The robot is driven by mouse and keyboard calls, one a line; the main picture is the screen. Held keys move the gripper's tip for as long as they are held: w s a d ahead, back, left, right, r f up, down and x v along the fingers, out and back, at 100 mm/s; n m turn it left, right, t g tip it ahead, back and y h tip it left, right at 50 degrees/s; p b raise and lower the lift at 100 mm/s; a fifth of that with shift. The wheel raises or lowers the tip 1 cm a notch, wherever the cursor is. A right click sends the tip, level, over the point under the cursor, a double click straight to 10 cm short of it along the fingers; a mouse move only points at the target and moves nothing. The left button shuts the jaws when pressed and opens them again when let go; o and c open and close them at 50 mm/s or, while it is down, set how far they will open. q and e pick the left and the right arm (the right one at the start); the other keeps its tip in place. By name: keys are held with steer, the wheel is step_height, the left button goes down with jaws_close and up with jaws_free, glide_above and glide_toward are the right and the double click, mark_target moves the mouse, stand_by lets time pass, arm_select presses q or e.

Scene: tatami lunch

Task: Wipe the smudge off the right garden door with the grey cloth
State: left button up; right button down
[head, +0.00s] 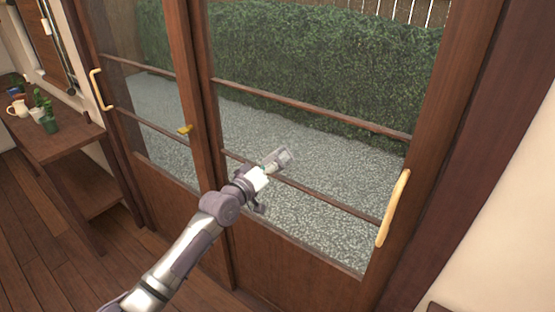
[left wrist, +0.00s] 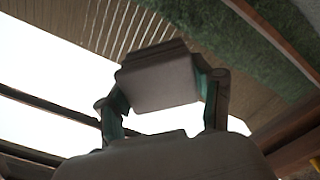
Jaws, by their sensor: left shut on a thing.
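The right garden door has a brown wooden frame (head: 455,95) and a large glass pane (head: 330,130). My left gripper (head: 272,165) reaches up to the lower part of this pane, just above a thin crossbar. It is shut on the grey cloth (left wrist: 160,85), which shows as a folded pad between the fingers in the left wrist view. In the head view the cloth is small and pale at the gripper's tip. It looks close to the glass, but I cannot tell if it touches. Faint pale marks show around the tip; I cannot make out the smudge clearly. My right gripper is out of view.
A pale curved handle (head: 393,208) is on the door's right side. The left garden door (head: 150,90) has a similar handle (head: 100,90). A brass latch (head: 184,129) sits between the doors. A wooden shelf table (head: 60,143) with plants and a jug stands at left.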

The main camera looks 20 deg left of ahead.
arm_select(q)
steer(key=shift+p+v, duration=0.9)
steer(key=shift+v, duration=1.55)
steer(key=shift+r, duration=0.1)
steer(key=p+v, duration=0.1)
steer(key=v, duration=0.2)
steer(key=shift+r, duration=0.1)
steer(key=shift+d, duration=0.1)
